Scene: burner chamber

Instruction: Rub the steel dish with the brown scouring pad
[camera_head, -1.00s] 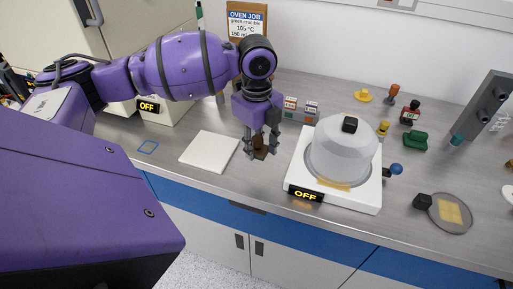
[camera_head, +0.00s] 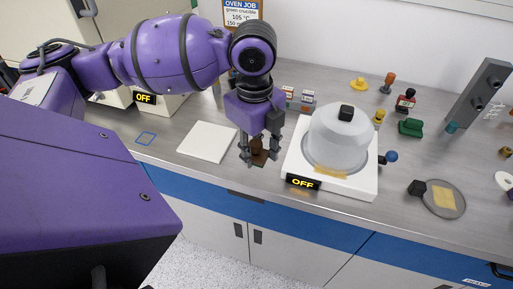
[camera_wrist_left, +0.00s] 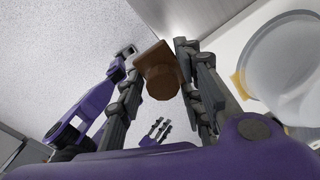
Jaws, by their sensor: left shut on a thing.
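My left gripper (camera_head: 259,153) is shut on the brown scouring pad (camera_head: 257,158), near the front edge of the bench between the white tile and the hotplate. In the left wrist view the pad (camera_wrist_left: 155,75), a brown square with a round grip, sits between the two fingers (camera_wrist_left: 157,52). A round grey dish (camera_head: 456,210) with a yellowish patch and a black knob lies apart from the pad at the right of the bench; it looks like the steel dish. A small set of grey fingers (camera_wrist_left: 159,129), seemingly my right gripper, shows low in the left wrist view; its opening is unclear.
A white hotplate (camera_head: 362,183) reading OFF carries a translucent dome (camera_head: 338,140) with a black knob, standing between pad and dish. A blue-knobbed handle (camera_head: 391,156) sticks out on its right. A white tile (camera_head: 207,141) lies left. Stamps and small items stand behind.

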